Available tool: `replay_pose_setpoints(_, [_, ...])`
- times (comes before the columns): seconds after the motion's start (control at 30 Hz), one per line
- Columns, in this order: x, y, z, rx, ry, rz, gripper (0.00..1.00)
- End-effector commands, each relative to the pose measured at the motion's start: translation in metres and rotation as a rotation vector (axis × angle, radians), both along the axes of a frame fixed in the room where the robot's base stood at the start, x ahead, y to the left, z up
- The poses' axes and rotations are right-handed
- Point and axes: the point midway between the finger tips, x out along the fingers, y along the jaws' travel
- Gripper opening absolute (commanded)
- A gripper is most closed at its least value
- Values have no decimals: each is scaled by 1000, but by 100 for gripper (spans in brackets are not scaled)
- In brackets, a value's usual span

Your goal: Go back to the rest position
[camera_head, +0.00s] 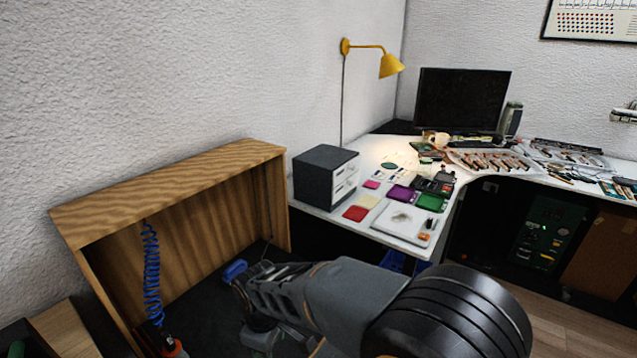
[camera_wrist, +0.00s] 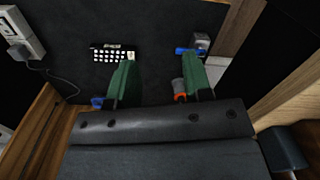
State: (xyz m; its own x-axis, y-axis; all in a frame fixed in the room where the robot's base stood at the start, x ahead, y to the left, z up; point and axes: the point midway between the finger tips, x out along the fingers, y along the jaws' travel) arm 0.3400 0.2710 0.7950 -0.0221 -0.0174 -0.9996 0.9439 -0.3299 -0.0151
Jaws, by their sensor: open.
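My gripper (camera_wrist: 158,66) shows in the wrist view with its two green fingers spread apart. It is open, and nothing is visible between the fingers. It points at a dark surface (camera_wrist: 160,30). A small block of white squares (camera_wrist: 107,55) lies beyond the left finger. A blue item (camera_wrist: 187,51) lies near the right fingertip. An orange-rimmed item (camera_wrist: 180,96) shows beside the right finger, partly hidden. In the head view my arm reaches leftward across the lower middle, in front of the wooden bench cabinet (camera_head: 180,175). The fingers are not clearly visible there.
A coiled blue hose (camera_head: 152,270) hangs inside the wooden cabinet. A dark drawer box (camera_head: 322,180) and coloured trays stand on the white desk (camera_head: 390,238), with a monitor (camera_head: 460,100) behind. A yellow lamp (camera_head: 390,66) is on the wall. Wooden floor (camera_head: 575,325) shows clear at right.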

Motion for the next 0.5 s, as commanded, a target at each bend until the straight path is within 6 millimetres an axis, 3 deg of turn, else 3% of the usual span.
replay_pose_setpoints(0.03, [3,-34,39,15,-18,-168,46])
replay_pose_setpoints(0.2, [-6,-134,112,69,-80,-683,46])
replay_pose_setpoints(0.3, [-18,-179,145,105,-122,-890,46])
replay_pose_setpoints(0.5, [-37,-238,196,165,-219,-1100,46])
